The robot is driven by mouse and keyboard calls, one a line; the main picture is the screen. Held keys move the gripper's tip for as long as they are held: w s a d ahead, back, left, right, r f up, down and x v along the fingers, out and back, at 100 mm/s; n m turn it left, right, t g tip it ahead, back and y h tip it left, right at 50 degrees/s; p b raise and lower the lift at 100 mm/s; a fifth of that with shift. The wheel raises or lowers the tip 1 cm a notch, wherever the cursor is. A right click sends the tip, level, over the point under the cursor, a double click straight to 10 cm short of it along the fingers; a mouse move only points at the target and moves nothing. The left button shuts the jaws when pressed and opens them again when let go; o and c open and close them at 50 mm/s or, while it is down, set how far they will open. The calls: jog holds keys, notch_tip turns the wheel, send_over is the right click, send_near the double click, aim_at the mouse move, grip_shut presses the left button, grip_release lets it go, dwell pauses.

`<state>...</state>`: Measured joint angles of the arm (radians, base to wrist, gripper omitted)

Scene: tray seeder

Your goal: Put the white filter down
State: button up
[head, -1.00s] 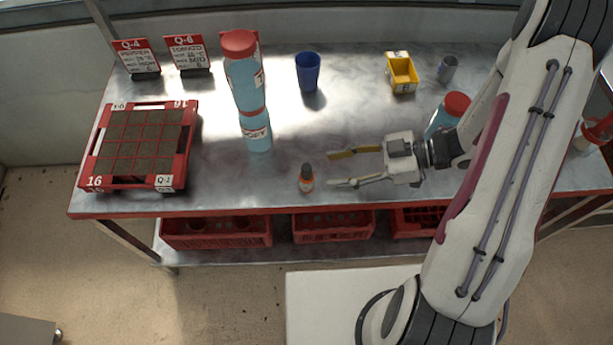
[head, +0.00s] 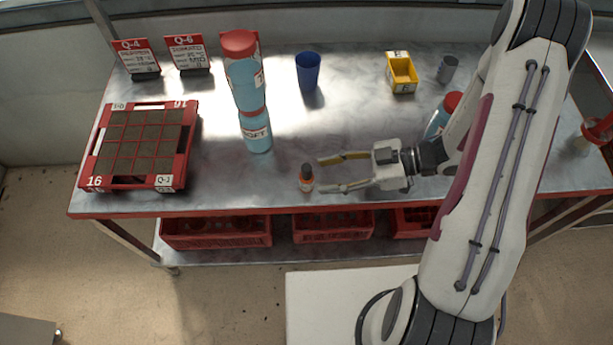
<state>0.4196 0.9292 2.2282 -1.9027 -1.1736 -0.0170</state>
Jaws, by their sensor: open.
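I cannot make out a white filter in the head view. My gripper (head: 322,174) is open, with its two fingers pointing left above the front part of the metal table (head: 240,190). Nothing shows between the fingers. A small orange bottle with a dark cap (head: 306,184) stands upright just left of the fingertips, and a gap shows between them.
A red tray of dark soil blocks (head: 184,165) sits at the left. Pale blue containers (head: 256,130), one red-capped, stand centre-left. A blue cup (head: 307,72), yellow bin (head: 401,75) and grey cup (head: 447,69) are behind. A red-capped bottle (head: 440,118) is partly behind my arm.

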aim_at(308, 178)
jog(key=shift+a+f, duration=0.1)
jog(key=shift+a, duration=0.15)
jog(key=shift+x, duration=2.6)
jog(key=shift+s, duration=0.15)
jog(key=shift+c, duration=0.4)
grip_shut()
jog(key=shift+r, duration=0.2)
jog(key=shift+r, duration=4.85)
